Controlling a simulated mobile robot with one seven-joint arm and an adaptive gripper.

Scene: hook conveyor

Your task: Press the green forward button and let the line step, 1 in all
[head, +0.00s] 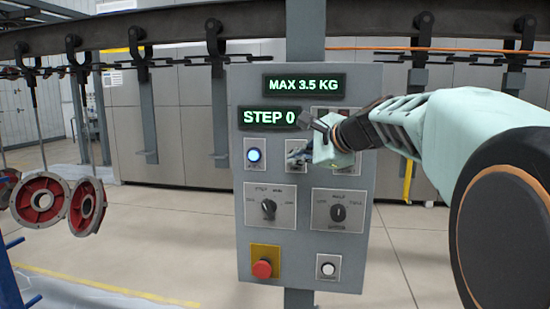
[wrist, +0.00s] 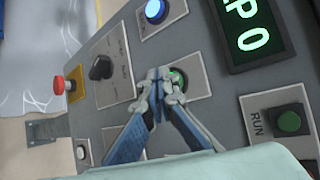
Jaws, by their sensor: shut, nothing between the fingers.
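The grey control panel (head: 306,255) stands in front of me with a lit display (head: 269,118) reading STEP 0. In the wrist view a green button (wrist: 178,77) on a light plate shows just behind my fingertips, partly hidden by them. In the head view my gripper and arm cover that part of the panel. My gripper (head: 293,157) is shut and empty, with its fingertips (wrist: 165,82) together in front of the green button. I cannot tell whether they touch it.
A lit blue button (head: 254,155) is left of my gripper. Two dark knobs (head: 268,208) (head: 338,213), a red stop button (head: 262,268) and a white button (head: 328,269) are lower. Red wheel-like parts (head: 40,202) hang at left. The overhead rail (head: 180,22) carries hooks.

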